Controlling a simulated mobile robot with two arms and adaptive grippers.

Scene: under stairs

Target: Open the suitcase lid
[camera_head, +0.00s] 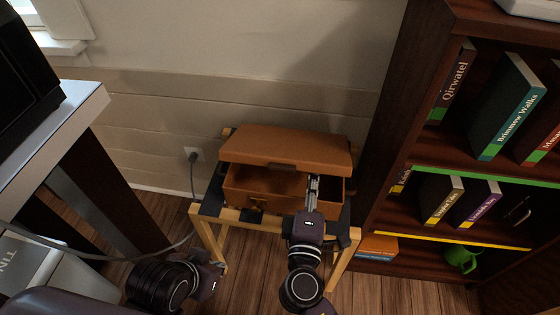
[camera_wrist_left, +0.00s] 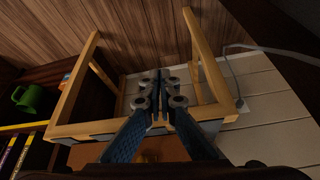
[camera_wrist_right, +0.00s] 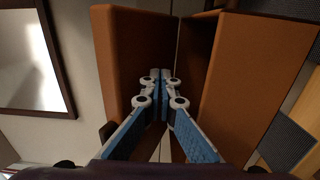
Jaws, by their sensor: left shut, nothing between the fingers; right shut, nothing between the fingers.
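The brown suitcase (camera_head: 258,184) sits on a wooden luggage stand (camera_head: 262,227). Its lid (camera_head: 285,148) is partly raised, with a dark gap between lid and body. My right gripper (camera_head: 313,181) is shut and empty, with its fingers reaching into this gap at the front right. In the right wrist view, the closed fingers (camera_wrist_right: 164,75) point between the lid (camera_wrist_right: 130,40) on the left and the body (camera_wrist_right: 255,75) on the right. I cannot tell whether they touch the lid. My left gripper (camera_head: 215,268) is shut and empty, low and left of the stand; its closed fingers show in the left wrist view (camera_wrist_left: 159,76).
A light-topped table (camera_head: 60,125) is on the left. The wall (camera_head: 290,80) is behind the suitcase.

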